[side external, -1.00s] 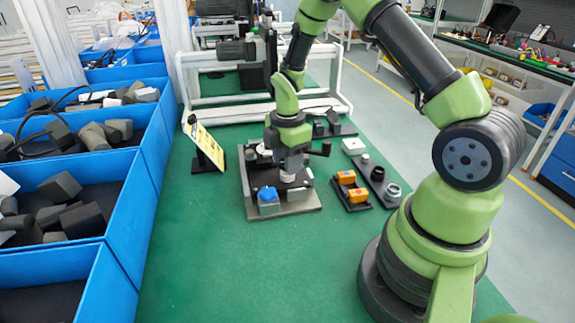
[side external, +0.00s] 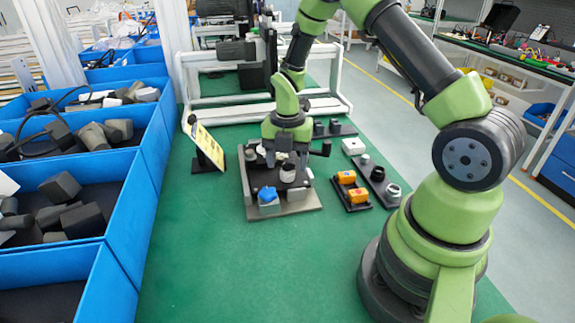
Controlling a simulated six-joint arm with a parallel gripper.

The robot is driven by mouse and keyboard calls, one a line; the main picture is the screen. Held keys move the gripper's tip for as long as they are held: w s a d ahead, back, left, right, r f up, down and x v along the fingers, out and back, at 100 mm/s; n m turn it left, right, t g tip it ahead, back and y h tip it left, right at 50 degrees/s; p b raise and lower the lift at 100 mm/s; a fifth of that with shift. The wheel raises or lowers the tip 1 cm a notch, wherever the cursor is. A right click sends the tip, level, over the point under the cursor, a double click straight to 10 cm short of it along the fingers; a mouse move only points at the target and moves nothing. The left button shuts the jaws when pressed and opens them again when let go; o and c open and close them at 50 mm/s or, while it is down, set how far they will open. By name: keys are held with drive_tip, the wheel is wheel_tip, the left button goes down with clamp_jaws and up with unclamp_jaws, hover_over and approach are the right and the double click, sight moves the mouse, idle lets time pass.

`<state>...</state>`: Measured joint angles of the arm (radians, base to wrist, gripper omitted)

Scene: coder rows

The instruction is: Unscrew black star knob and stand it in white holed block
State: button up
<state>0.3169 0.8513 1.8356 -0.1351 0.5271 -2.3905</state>
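A grey fixture plate (side external: 305,203) stands on the green bench, with a blue star knob (side external: 268,195) at its front left. A small black piece, apparently the black star knob (side external: 287,173), sits on a light post on the right of the plate. My gripper (side external: 287,160) is just above it, pointing down. Its two dark fingers stand apart with a light gap between them, and nothing shows held. The white block (side external: 353,146) lies on the bench to the right of the fixture; its holes are too small to make out.
A dark tray with orange pieces (side external: 358,195) and a strip with round parts (side external: 378,180) lie right of the fixture. A tilted yellow panel (side external: 209,147) stands at left. Blue bins (side external: 120,200) line the left edge. The front bench is clear.

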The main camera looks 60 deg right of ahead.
drive_tip(key=m, duration=1.1)
drive_tip(key=shift+m, duration=0.4)
drive_tip(key=m, duration=1.3)
drive_tip(key=shift+c, duration=0.3)
